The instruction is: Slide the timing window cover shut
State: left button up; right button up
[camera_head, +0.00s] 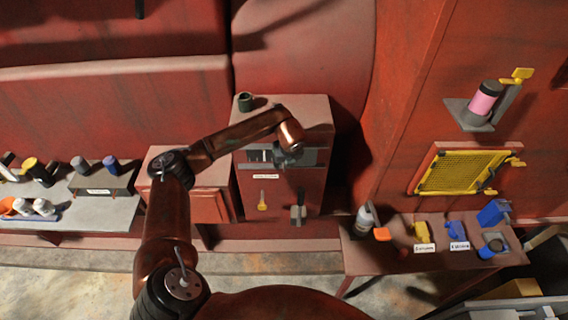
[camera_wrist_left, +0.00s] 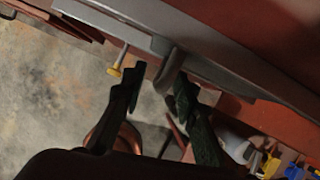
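The timing window is a dark slot (camera_head: 260,156) with pale marks, on the front of a red housing in the middle of the head view. Its left part is uncovered. A grey cover (camera_head: 309,157) is at the right part, partly hidden by my gripper. My left gripper (camera_head: 291,160) is in front of the cover. In the left wrist view the gripper (camera_wrist_left: 158,75) is open, and a grey handle (camera_wrist_left: 170,65) stands between or just beyond its fingertips, nearer the right finger. I cannot tell whether they touch. My right gripper is not in view.
Below the window are a label (camera_head: 265,176), a yellow-ended rod (camera_head: 262,201) and a grey lever (camera_head: 298,213). A dark green cap (camera_head: 245,102) stands on top of the housing. A side table (camera_head: 375,258) with several parts is at right; a grey bench (camera_head: 100,212) is at left.

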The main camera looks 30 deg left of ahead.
pick_arm(q)
grip_shut()
dwell(0.6)
